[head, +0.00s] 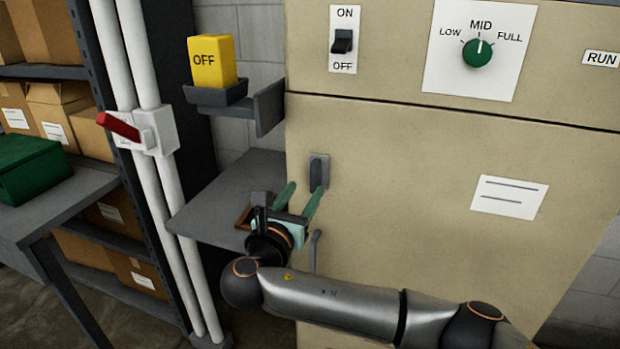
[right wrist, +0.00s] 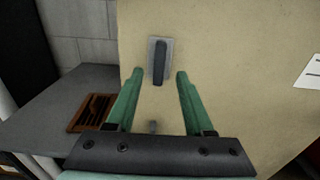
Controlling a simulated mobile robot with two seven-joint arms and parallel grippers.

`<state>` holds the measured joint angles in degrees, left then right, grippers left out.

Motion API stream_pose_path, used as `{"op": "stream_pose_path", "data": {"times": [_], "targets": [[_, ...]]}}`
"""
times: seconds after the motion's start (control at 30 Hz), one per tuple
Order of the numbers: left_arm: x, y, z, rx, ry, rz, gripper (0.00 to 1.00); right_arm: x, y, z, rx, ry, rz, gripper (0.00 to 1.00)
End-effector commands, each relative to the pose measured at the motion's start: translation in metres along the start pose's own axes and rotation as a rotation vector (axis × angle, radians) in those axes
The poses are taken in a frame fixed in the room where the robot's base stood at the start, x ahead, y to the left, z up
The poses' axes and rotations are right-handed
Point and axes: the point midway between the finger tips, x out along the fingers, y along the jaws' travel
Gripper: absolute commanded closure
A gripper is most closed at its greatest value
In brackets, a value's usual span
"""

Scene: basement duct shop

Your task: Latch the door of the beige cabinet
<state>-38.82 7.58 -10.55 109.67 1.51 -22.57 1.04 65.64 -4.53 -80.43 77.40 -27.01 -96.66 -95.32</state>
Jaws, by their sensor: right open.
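The beige cabinet (head: 400,180) fills the right half of the head view. Its lower door looks flush with the front. A dark upright latch handle on a grey plate (head: 318,171) sits near the door's left edge; it also shows in the right wrist view (right wrist: 160,62). My right gripper (head: 301,192) is open and empty, just in front of and slightly below the latch. In the right wrist view the latch shows between and beyond the two green fingers, apart from them. A grey bar handle (head: 315,250) is below, partly hidden by my arm. My left gripper is not in view.
A grey shelf (head: 205,205) left of the cabinet carries a brown slotted item (right wrist: 92,112). Above it, a yellow OFF block (head: 212,62) sits in a dark holder. White pipes with a red lever (head: 118,126) stand left. A green box (head: 32,168) is on a table.

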Motion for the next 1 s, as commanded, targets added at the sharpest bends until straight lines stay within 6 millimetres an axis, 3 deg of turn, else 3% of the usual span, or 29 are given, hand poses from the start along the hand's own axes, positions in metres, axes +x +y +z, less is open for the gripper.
{"op": "stream_pose_path", "data": {"times": [0.1, 0.3, 0.7, 1.0], "targets": [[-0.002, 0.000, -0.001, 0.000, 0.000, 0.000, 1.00, 0.024, -0.001, 0.001, -0.001, 0.000, -0.004, 0.47], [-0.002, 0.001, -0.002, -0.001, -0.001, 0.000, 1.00, 0.047, 0.000, 0.000, 0.000, 0.002, -0.001, 0.47], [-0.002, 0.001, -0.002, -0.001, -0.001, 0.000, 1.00, 0.053, 0.000, -0.001, 0.002, 0.002, 0.001, 0.47], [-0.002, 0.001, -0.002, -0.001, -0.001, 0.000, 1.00, 0.053, 0.000, -0.001, 0.002, 0.002, 0.001, 0.81]]}}
